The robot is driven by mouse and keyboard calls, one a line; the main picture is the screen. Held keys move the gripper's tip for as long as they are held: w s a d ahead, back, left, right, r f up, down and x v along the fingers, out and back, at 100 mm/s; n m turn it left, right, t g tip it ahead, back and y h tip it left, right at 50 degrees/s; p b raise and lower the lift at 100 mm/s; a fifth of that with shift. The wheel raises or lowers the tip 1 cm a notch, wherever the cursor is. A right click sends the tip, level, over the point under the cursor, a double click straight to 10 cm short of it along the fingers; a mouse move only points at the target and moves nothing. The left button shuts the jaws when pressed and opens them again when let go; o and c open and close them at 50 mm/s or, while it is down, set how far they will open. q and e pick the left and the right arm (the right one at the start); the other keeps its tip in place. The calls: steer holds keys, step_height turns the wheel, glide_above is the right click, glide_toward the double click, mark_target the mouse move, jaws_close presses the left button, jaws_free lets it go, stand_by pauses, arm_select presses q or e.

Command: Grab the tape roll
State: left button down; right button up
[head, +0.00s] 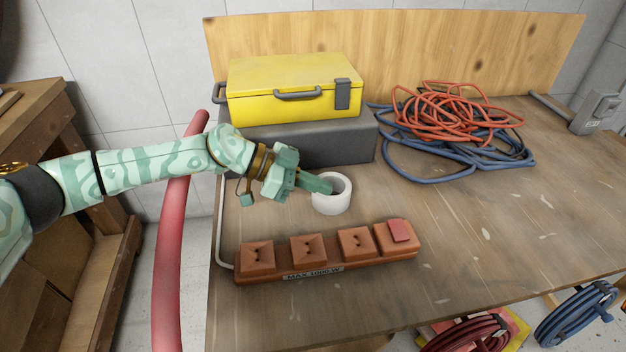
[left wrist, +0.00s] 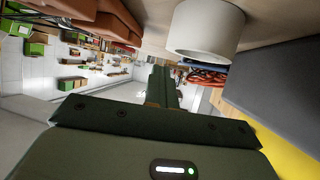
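The white tape roll (head: 333,204) stands on the wooden table with its round opening facing up, in front of the grey case. It also shows large at the top of the left wrist view (left wrist: 205,32). My left gripper (head: 322,184) reaches in from the left, with its green fingers overlapping the roll's upper left rim in the head view. In the left wrist view its fingers (left wrist: 164,78) look closed together with nothing between them, and the roll lies outside them. I cannot tell whether they touch it. My right gripper is not in view.
An orange power strip (head: 330,270) lies in front of the roll. A yellow toolbox (head: 290,85) sits on a grey case (head: 340,140) behind it. Red (head: 450,115) and blue (head: 420,175) hoses lie coiled at the back right. The table (head: 500,230) is clear to the right.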

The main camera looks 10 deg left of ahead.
arm_select(q)
steer(key=s+d+r+p, duration=0.8)
steer(key=s, duration=0.1)
steer(key=shift+r+p, duration=0.2)
steer(key=shift+p, duration=0.15)
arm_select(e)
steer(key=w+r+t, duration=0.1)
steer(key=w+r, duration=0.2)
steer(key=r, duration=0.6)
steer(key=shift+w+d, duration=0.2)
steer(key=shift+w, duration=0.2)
arm_select(q)
steer(key=c, duration=2.2)
jaws_free()
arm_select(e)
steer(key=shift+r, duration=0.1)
arm_select(q)
steer(key=shift+c, duration=2.2)
jaws_free()
